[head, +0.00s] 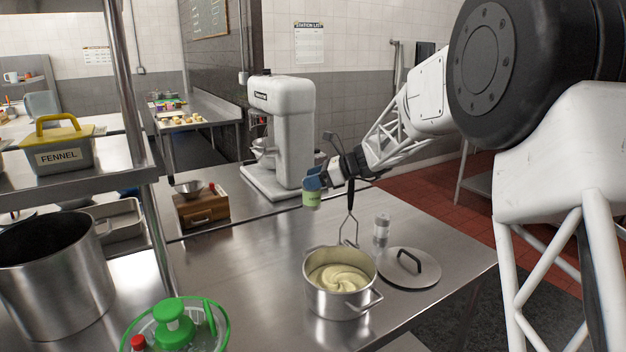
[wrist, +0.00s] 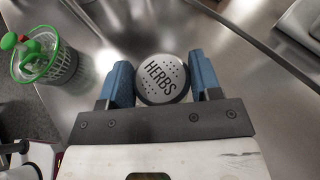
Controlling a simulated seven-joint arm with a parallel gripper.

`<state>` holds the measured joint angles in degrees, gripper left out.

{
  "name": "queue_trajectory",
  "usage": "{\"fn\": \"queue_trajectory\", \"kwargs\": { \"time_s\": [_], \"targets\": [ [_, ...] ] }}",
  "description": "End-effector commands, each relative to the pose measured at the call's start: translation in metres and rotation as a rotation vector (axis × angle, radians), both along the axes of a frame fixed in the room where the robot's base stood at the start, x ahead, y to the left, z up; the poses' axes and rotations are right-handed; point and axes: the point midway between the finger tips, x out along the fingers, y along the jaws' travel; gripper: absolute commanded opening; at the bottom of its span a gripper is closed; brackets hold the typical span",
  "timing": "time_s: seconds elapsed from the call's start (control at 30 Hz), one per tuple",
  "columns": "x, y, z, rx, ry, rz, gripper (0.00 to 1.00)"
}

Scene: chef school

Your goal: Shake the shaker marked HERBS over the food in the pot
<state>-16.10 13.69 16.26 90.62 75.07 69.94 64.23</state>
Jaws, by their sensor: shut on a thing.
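The shaker marked HERBS (wrist: 162,79) is held between the two blue fingers of my gripper (wrist: 163,85); its holed metal lid faces the wrist camera. In the head view its green body (head: 312,198) hangs below my gripper (head: 314,181), raised above the steel table, and looks roughly upright. The pot (head: 338,304) stands on the table, nearer the head camera and slightly right of the shaker. The pot is uncovered and holds pale, creamy, swirled food (head: 341,278). The shaker is not over the pot.
A pot lid (head: 408,268) lies right of the pot, with a clear metal-topped shaker (head: 381,230) behind it. A black-handled wire utensil (head: 350,222) rises behind the pot. A white mixer (head: 283,130) and wooden box (head: 201,208) stand farther back; a green-topped spinner (head: 174,325) is front left.

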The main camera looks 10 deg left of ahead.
Motion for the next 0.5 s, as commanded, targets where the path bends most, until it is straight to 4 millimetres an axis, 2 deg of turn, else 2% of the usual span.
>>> {"fn": "queue_trajectory", "kwargs": {
  "time_s": [0.27,0.5],
  "targets": [
    [-0.010,0.002,-0.005,-0.033,0.008,0.030,0.29],
    [-0.038,0.004,-0.022,-0.154,0.032,0.105,0.29]
  ]
}}
